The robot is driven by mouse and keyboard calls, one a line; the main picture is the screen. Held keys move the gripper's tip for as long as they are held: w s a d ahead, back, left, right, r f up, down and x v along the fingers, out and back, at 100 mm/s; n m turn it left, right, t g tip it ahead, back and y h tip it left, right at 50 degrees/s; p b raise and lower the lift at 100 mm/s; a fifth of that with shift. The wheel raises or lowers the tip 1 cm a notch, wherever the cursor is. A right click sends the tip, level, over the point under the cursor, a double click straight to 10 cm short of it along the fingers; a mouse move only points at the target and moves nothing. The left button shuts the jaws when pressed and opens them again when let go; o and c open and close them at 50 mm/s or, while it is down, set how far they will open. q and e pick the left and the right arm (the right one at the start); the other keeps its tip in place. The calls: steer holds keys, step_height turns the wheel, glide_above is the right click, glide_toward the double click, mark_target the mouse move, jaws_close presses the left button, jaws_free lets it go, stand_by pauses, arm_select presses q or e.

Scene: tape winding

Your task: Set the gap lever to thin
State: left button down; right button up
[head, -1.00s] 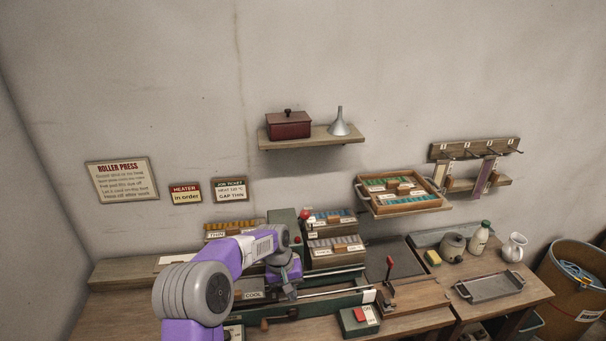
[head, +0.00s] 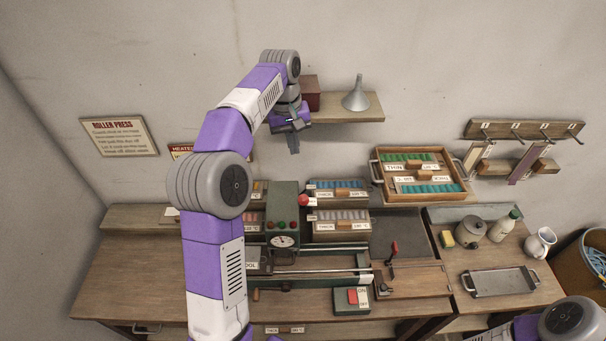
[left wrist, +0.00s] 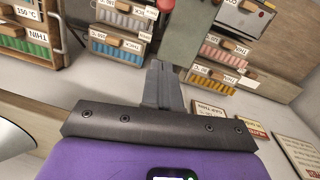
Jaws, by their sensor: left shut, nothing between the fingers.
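The green roller press (head: 284,213) stands on the bench, with a dial and small knobs on its front. A red ball knob (head: 303,200) is at its upper right side, and a red-handled lever (head: 394,249) stands on the bench to the right. I cannot tell for sure which is the gap lever or read its setting. My left gripper (head: 293,145) is shut and empty, high above the press near the wall shelf. Its fingers (left wrist: 158,80) show together in the left wrist view, touching nothing. A red ball (left wrist: 165,4) shows at that view's top edge. My right gripper is out of view.
A wall shelf (head: 345,107) with a funnel (head: 356,94) is close beside my left gripper. A tape tray (head: 417,199) sits to the right. A job ticket reading gap thin (left wrist: 209,109) shows on the wall. A red switch box (head: 350,301) is at the bench front.

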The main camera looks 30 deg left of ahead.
mark_target(303, 202)
arm_select(q)
step_height(303, 202, down, 10)
steer(key=s+d, duration=0.1)
steer(key=d, duration=0.2)
steer(key=shift+s+b, duration=0.35)
